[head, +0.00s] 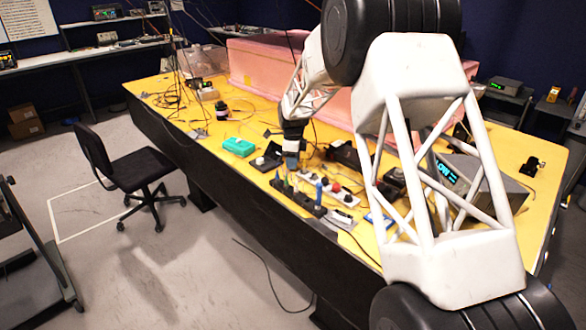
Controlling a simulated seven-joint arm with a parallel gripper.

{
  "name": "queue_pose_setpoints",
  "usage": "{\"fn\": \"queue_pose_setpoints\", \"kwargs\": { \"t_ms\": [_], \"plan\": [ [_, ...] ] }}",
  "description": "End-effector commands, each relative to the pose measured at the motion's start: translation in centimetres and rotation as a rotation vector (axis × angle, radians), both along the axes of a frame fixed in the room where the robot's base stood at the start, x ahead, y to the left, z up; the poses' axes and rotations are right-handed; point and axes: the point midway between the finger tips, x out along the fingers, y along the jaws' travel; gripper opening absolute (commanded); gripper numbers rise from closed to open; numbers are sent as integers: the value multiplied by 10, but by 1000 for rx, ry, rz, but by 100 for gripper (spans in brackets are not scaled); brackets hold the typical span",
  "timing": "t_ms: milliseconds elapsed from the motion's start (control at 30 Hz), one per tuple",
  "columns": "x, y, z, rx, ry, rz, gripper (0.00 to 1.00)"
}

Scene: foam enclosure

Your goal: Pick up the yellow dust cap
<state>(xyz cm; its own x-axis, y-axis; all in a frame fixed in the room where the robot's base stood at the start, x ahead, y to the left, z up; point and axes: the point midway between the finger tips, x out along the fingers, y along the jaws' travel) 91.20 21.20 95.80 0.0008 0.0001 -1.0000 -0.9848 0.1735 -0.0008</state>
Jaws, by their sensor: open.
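My gripper (291,163) hangs at the end of my white arm, pointing down over the yellow table (190,118). It is open, and I see nothing held in it. Its tips are just above or behind a black rack (297,198) of small upright tools at the table's near edge; I cannot tell the exact gap. I cannot make out a yellow dust cap. Small yellow things blend with the yellow tabletop at this size, and my arm covers part of the table.
A white strip (340,197) with black and red knobs lies right of the rack. A teal box (239,147) is to the left. A grey instrument (480,182) stands at the right, and a pink foam block (262,66) behind. A black chair (140,170) stands before the table.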

Motion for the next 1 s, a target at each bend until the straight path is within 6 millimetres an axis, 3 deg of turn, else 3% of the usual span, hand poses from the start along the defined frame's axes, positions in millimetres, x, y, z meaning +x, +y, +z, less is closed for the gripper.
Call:
{"fn": "queue_pose_setpoints", "kwargs": {
  "t_ms": [200, 767, 1000],
  "plan": [
    [0, 0, -17, -1, 1, 0, 41],
    [0, 0, -17, -1, 0, 0, 41],
    [0, 0, -17, -1, 0, 0, 6]
  ]
}}
